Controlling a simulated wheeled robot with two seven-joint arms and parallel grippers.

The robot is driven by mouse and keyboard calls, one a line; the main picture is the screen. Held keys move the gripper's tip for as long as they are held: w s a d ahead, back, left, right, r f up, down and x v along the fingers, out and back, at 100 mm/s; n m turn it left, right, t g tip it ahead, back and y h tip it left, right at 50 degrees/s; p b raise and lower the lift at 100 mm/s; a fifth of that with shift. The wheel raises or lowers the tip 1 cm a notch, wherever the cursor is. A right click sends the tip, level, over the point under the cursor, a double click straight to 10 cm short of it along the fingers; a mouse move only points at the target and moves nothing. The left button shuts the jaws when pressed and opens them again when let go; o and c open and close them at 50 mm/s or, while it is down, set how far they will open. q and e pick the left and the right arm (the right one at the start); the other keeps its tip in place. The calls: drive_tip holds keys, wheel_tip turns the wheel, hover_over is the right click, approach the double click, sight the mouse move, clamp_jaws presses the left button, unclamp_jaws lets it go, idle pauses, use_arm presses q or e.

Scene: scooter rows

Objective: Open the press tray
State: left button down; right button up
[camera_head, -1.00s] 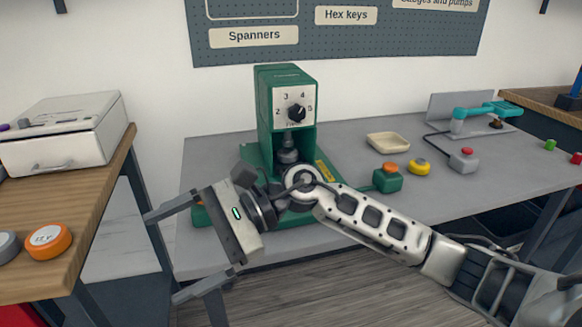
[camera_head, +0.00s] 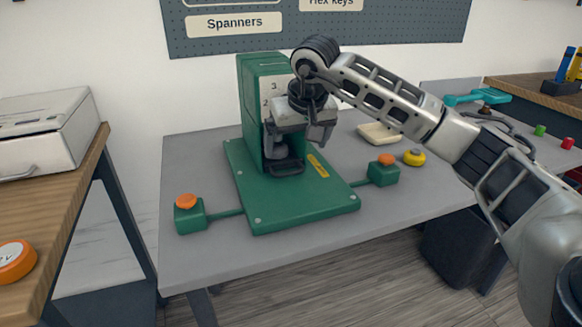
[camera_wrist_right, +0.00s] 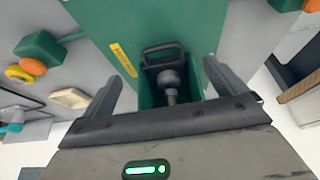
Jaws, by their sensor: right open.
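The green press (camera_head: 252,100) stands on the grey table. Its dark press tray (camera_head: 287,168), with a loop handle, sits low at the front of the press opening, above the green base plate. The tray handle also shows in the right wrist view (camera_wrist_right: 162,50), beyond and between my fingers. My right gripper (camera_head: 297,138) is open and empty in front of the press, above the tray handle and apart from it. Its two fingers (camera_wrist_right: 161,78) are spread in the wrist view, with the press ram between them. My arm hides part of the press front and dial. My left gripper is out of view.
Green boxes with orange buttons flank the base, one at left (camera_head: 187,214) and one at right (camera_head: 384,170). The table front is clear.

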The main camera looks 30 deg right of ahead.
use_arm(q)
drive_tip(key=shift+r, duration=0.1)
use_arm(e)
drive_tip(key=x, duration=0.8)
drive_tip(key=shift+w+f, duration=0.1)
drive_tip(key=shift+f, duration=0.1)
drive_tip(key=shift+a, duration=0.1)
